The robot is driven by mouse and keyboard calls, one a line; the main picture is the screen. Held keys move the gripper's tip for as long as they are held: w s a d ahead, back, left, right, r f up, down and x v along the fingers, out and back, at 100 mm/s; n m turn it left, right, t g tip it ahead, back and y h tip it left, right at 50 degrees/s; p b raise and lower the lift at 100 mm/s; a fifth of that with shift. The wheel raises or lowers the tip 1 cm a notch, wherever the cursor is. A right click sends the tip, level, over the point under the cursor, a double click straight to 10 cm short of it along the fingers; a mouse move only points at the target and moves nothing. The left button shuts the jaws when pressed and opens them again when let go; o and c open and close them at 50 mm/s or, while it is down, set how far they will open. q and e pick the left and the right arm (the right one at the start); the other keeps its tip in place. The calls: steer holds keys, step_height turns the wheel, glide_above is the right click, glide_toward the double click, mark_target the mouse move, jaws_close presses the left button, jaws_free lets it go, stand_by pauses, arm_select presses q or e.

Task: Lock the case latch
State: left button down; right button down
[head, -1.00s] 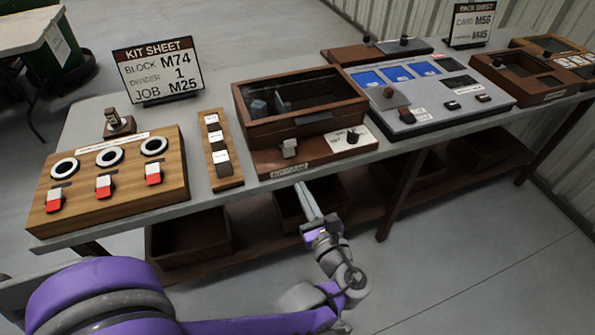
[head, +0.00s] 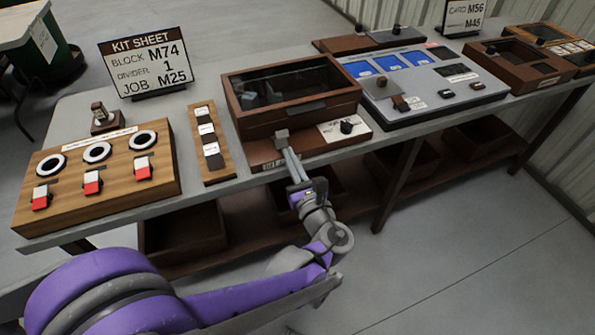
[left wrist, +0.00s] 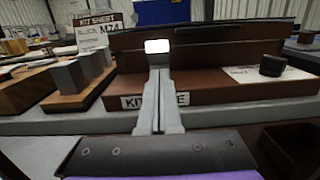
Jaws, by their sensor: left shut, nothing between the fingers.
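The kit case (head: 250,125) is a dark brown box with a glass-topped lid, which looks closed. Its latch (head: 281,136) is a small grey block at the lower front, left of a dark knob (head: 347,127). In the left wrist view the latch (left wrist: 157,46) looks bright white, straight ahead of the fingertips. My left gripper (head: 288,155) is shut and empty, its tips at or just below the latch. I cannot tell whether they touch it. The left wrist view shows its two fingers (left wrist: 158,90) together, above the KIT CASE label. My right gripper is not in view.
A wooden switch panel (head: 110,190) and a narrow block strip (head: 213,165) stand left of the case. A grey panel with blue screens (head: 430,95) stands to the right. The kit sheet sign (head: 150,65) is behind. Bins sit on the lower shelf.

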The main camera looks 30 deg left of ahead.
mark_target(282, 131)
arm_select(q)
steer(key=shift+x, duration=1.25)
steer(key=shift+w+a+r+g+h+p, duration=0.1)
steer(key=shift+r+g+h+p, duration=0.5)
steer(key=shift+p, duration=0.7)
steer(key=r+g+h+p, duration=0.1)
steer(key=p, duration=0.1)
steer(key=w+a+r+g+h+p, duration=0.1)
steer(key=h+p, duration=0.1)
steer(key=p, duration=0.1)
steer(key=a+r+g+h+p, duration=0.1)
steer(key=p, duration=0.2)
steer(key=shift+w+a+r+g, duration=0.1)
steer(key=shift+w+r+g, duration=0.3)
steer(key=shift+f, duration=0.35)
steer(key=shift+s+r, duration=0.1)
steer(key=shift+r, duration=0.05)
